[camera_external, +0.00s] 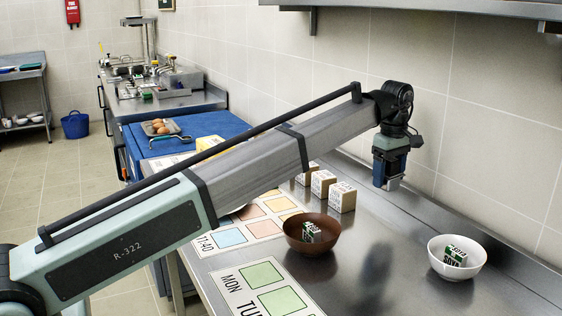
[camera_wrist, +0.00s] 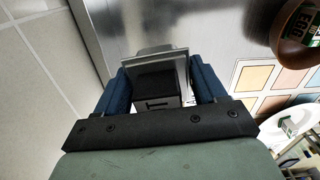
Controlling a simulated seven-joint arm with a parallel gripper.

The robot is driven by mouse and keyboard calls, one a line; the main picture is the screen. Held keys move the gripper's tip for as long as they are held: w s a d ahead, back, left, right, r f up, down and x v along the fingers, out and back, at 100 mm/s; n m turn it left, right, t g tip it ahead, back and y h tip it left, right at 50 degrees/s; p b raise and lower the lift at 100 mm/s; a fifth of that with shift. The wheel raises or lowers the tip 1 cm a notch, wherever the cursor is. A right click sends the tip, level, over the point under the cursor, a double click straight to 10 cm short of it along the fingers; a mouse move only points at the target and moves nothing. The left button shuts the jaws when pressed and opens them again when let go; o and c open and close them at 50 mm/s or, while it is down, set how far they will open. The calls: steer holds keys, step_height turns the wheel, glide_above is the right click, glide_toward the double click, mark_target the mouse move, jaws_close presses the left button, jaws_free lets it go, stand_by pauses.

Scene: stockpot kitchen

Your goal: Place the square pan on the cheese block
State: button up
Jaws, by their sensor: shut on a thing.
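My gripper (camera_external: 388,184) hangs above the steel counter at the right, its blue fingers pointing down. In the wrist view, the fingers (camera_wrist: 160,88) are shut on a small grey and black block (camera_wrist: 157,82) with a pale square plate at its far end. Its exact kind is unclear. A yellow block (camera_external: 208,140), perhaps the cheese, lies on the blue surface at the left back, partly hidden by my arm. A grey tray or pan (camera_external: 151,128) with brown eggs sits farther back on that surface. I cannot tell whether it is the square pan.
A brown bowl (camera_external: 295,236) and a white bowl (camera_external: 440,264) each hold a small green and white box. Several labelled wooden cubes (camera_external: 342,198) stand near the wall. Printed sheets with coloured squares (camera_external: 227,237) lie on the counter. The steel below my gripper is bare.

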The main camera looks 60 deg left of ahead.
steer(key=shift+a+r, duration=0.1)
steer(key=shift+r, duration=0.4)
steer(key=s+a+n, duration=0.2)
steer(key=s+a, duration=0.1)
steer(key=a, duration=1.2)
step_height(320, 180, up, 7)
steer(key=n, duration=1.5)
glide_above(215, 142)
steer(key=shift+f, duration=4.85)
steer(key=shift+f, duration=0.1)
